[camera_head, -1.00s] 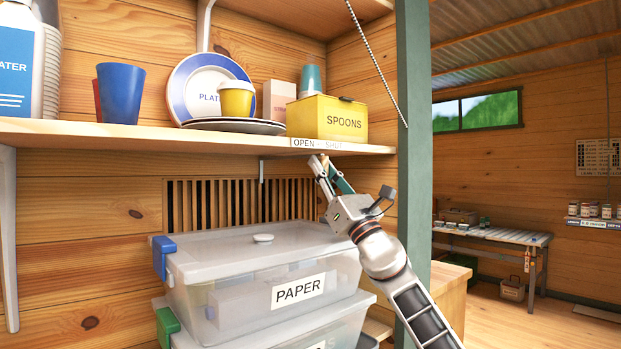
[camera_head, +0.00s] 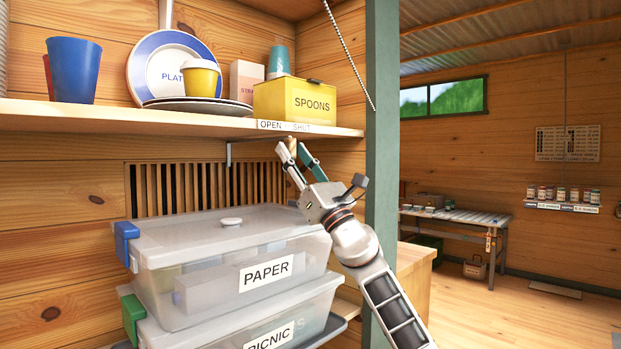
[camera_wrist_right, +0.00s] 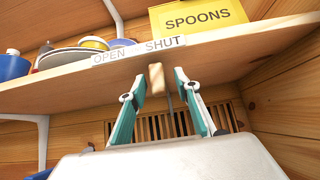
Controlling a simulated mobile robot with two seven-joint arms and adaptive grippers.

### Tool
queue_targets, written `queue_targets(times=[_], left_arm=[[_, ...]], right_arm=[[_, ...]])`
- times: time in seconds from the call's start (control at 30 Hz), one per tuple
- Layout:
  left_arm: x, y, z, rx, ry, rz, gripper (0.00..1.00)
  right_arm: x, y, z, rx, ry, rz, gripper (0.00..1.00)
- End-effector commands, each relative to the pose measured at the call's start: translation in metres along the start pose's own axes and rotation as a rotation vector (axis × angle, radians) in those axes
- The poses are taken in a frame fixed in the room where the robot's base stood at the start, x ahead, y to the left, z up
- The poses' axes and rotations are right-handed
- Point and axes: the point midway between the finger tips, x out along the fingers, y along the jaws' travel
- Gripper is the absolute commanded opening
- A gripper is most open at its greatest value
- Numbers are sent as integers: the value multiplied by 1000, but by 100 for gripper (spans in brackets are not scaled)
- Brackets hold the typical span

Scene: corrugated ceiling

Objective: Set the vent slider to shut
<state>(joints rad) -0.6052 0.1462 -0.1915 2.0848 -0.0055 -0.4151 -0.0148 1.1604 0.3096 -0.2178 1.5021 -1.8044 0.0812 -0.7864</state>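The vent grille (camera_head: 205,188) is a row of dark slots in the wooden wall under the shelf; it also shows in the right wrist view (camera_wrist_right: 150,127). A label strip on the shelf's front edge reads OPEN on the left and SHUT on the right (camera_wrist_right: 139,49). A small wooden knob (camera_wrist_right: 156,77), seemingly the slider, is just below the strip, near the left end of SHUT. My right gripper (camera_head: 292,147) is under the shelf edge. Its fingers are open, one on each side of the knob, with visible gaps. Contact cannot be judged. My left gripper is not in view.
The shelf (camera_head: 150,121) above the gripper holds a yellow SPOONS box (camera_head: 295,101), plates and cups. Clear lidded bins (camera_head: 220,262) are stacked below the grille. A green post (camera_head: 380,200) stands right of the gripper. Floor beyond it is open.

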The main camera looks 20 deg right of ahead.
Motion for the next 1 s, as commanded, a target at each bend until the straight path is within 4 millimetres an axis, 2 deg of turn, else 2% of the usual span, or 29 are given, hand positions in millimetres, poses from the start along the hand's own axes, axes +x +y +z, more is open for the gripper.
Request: queue_targets(times=[0.3, 0.5, 0.7, 1.0], left_arm=[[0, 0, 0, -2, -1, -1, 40], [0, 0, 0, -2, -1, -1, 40], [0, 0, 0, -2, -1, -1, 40], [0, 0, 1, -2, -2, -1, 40]], right_arm=[[-63, -2, -1, -3, 2, -5, 32], [-91, -3, 0, -5, 1, -5, 32], [-102, -2, 1, -3, 0, -4, 32], [-103, -2, 1, -3, -1, -4, 32]])
